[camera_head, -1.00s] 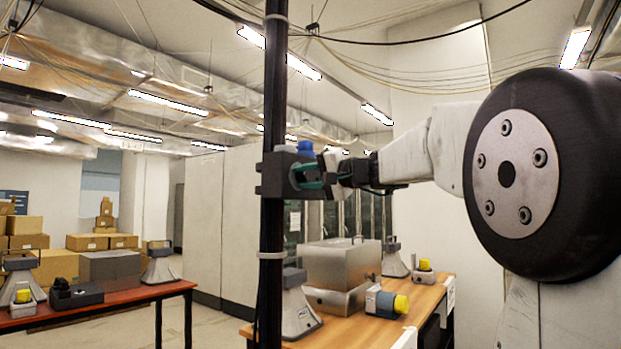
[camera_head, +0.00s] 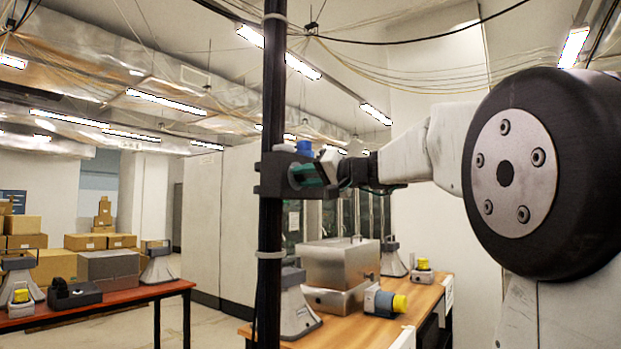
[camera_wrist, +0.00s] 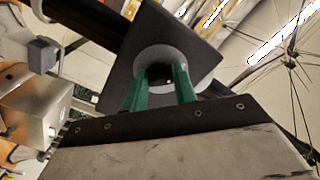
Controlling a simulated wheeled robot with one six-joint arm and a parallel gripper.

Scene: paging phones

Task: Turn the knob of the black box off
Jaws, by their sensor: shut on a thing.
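The black box (camera_head: 270,172) is fixed to a dark vertical pole, with a small blue part (camera_head: 304,147) showing at its top right. In the wrist view the box (camera_wrist: 143,38) looks like a tilted dark square with a pale round ring in its face. My gripper (camera_head: 312,174) comes from the right and is at the box's right side. In the wrist view the green fingers of my gripper (camera_wrist: 163,78) reach into the ring and are shut on the knob (camera_wrist: 160,73), which is mostly hidden between them.
A wooden table (camera_head: 366,328) below holds a metal box (camera_head: 340,262), a blue-grey device with a yellow end (camera_head: 385,303) and grey phone-like stands. A red-brown table (camera_head: 120,301) stands at left, with cardboard boxes (camera_head: 75,265) behind. Cables hang from the ceiling.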

